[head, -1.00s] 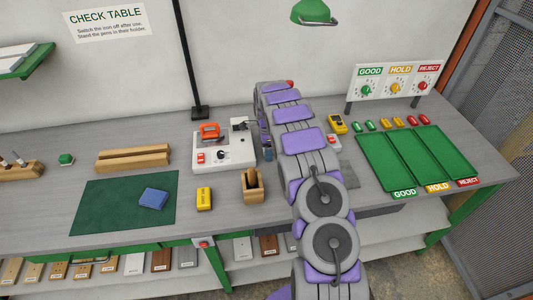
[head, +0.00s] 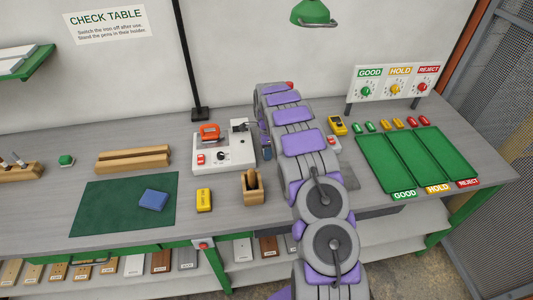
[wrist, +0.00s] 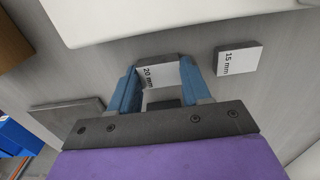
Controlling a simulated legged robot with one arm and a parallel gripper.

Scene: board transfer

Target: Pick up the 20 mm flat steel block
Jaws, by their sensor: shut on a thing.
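The 20 mm flat steel block (wrist: 158,73), grey with a white "20 mm" label, sits between the two blue fingers of my gripper (wrist: 159,80) in the wrist view. The fingers touch it from both sides and are shut on it. It appears at or close to the grey tabletop; I cannot tell whether it is clear of it. In the head view my arm hides the block and the gripper.
A block labelled 15 mm (wrist: 239,62) lies to the right in the wrist view. A grey plate (wrist: 68,117) lies to the left. A white-based station (head: 224,152) stands left of my arm. Green trays (head: 375,160) marked GOOD, HOLD and REJECT are at the right.

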